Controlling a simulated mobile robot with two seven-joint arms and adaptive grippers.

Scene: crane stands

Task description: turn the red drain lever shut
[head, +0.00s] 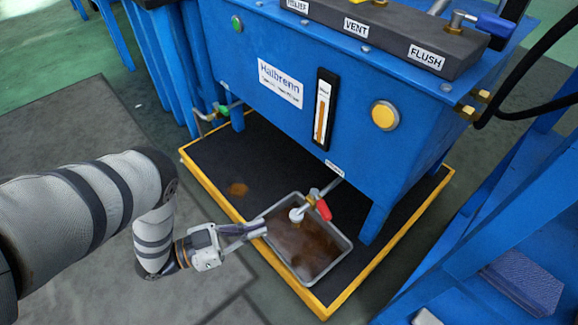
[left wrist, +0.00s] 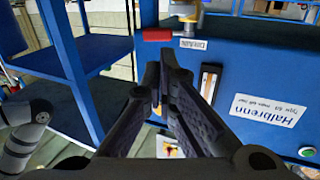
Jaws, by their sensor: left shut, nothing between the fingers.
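The red drain lever (head: 323,209) sits on the drain valve at the end of a short pipe (head: 331,187) low on the blue tank's front. It also shows in the left wrist view (left wrist: 158,35), lying crosswise beside the "DRAIN" label (left wrist: 193,44). My left gripper (head: 264,230) is over the left rim of the metal drip tray, to the left of the lever and apart from it. In the left wrist view its closed fingers (left wrist: 160,62) point toward the lever, with nothing between them. My right gripper is in neither view.
The metal tray (head: 346,246) of brown liquid stands under the valve on a yellow-edged dark platform (head: 222,209). The blue tank (head: 270,50) carries a gauge (head: 324,108) and a yellow button (head: 384,115). A blue shelf frame (head: 500,235) stands at right. Open floor lies at left.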

